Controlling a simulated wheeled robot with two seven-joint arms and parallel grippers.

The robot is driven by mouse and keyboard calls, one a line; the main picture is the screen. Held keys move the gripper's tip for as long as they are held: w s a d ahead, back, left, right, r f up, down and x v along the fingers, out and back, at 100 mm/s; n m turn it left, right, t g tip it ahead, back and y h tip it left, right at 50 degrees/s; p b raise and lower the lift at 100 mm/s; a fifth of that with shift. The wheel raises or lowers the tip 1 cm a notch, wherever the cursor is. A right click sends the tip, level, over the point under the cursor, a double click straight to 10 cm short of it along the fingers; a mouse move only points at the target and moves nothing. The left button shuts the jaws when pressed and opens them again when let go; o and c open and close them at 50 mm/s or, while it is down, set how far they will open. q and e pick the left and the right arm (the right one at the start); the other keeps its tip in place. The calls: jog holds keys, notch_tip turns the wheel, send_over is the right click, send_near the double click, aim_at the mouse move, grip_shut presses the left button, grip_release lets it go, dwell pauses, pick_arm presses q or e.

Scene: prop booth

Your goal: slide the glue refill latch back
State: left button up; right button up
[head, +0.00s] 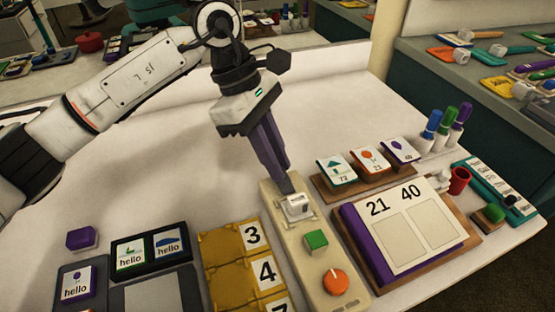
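The glue device is a long beige box (270,207) at the front centre of the table. A small white latch block (299,206) sits near its far end. A green square button (316,241) and an orange round knob (335,282) are nearer the front on the same box. My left gripper (287,186) points down at the box's far end. Its purple fingers are together, with the tips right behind the white latch; whether they touch it I cannot tell. Nothing shows held between them. My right gripper is not in view.
Yellow numbered trays (232,265) stand close on the box's left. A purple-edged board reading 21 40 (405,225) and a wooden card rack (330,186) are close on its right. Several capped markers (447,125) stand at the back right. The table behind the box is clear.

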pick_arm(q)
jog(key=o, duration=0.4)
jog(key=shift+w+a, duration=0.1)
jog(key=shift+w, duration=0.1)
jog(key=shift+r, duration=0.1)
jog(key=v, duration=1)
jog(key=shift+r+p, duration=0.1)
jog(key=shift+p, duration=0.2)
